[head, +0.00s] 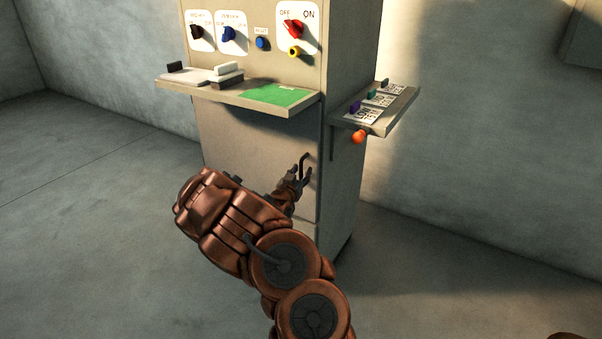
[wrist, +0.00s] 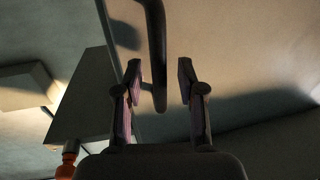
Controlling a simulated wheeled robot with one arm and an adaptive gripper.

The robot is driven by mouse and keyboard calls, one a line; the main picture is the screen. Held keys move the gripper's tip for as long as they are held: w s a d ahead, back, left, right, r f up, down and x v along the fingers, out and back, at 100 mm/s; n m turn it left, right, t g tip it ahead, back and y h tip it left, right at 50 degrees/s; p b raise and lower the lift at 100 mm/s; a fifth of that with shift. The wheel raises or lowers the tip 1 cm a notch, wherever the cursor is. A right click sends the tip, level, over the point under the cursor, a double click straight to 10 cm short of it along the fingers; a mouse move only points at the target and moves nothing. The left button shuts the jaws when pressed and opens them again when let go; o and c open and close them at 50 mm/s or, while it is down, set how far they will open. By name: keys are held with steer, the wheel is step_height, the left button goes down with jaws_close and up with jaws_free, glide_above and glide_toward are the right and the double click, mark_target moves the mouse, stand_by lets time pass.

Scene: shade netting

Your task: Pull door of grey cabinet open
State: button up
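The grey cabinet (head: 225,135) stands upright in the middle of the head view. Its door (head: 240,150) is below the front shelf and looks closed. A dark bar handle (head: 306,160) is at the right side of the door; the handle also shows in the wrist view (wrist: 157,60), running down from the top edge. My gripper (head: 300,178) is at the handle. In the wrist view my gripper (wrist: 160,85) is open, with one finger on each side of the handle's end. There are gaps between the handle and the fingers, though the left one is small.
A front shelf (head: 200,97) with small blocks and a green sheet (head: 274,95) juts out above the door. A side shelf (head: 395,112) with an orange ball-shaped knob (head: 359,137) sticks out on the right. The floor (head: 90,220) to the left is clear.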

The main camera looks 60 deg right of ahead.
steer(key=shift+c, duration=0.2)
jaws_close()
stand_by(0.6)
